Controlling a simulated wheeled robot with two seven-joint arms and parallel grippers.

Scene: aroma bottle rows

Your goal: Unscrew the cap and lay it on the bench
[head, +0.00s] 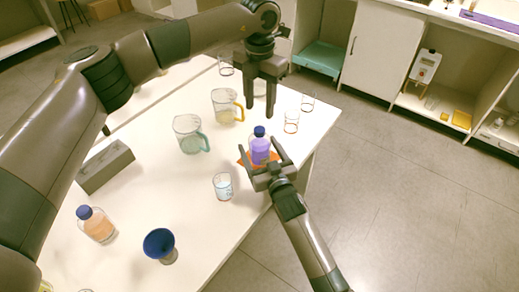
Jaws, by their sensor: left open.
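A bottle of purple liquid (259,152) stands upright on an orange mat (244,161) near the right edge of the white bench (213,228). Its dark blue cap (259,131) is on its neck. My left gripper (260,108) points down, open and empty, above and behind the cap, apart from it. My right gripper (258,147) comes from the front right with its fingers on either side of the bottle. A gap shows between the left-hand finger and the bottle. The bottle's lower part is partly hidden by this gripper.
Beakers with teal (190,136) and yellow (225,107) handles stand left of the bottle. A small beaker (223,187) is in front. Empty glasses (291,123) stand behind. An orange bottle (96,225), blue funnel (159,243) and grey block (106,166) are at left. The front middle bench is clear.

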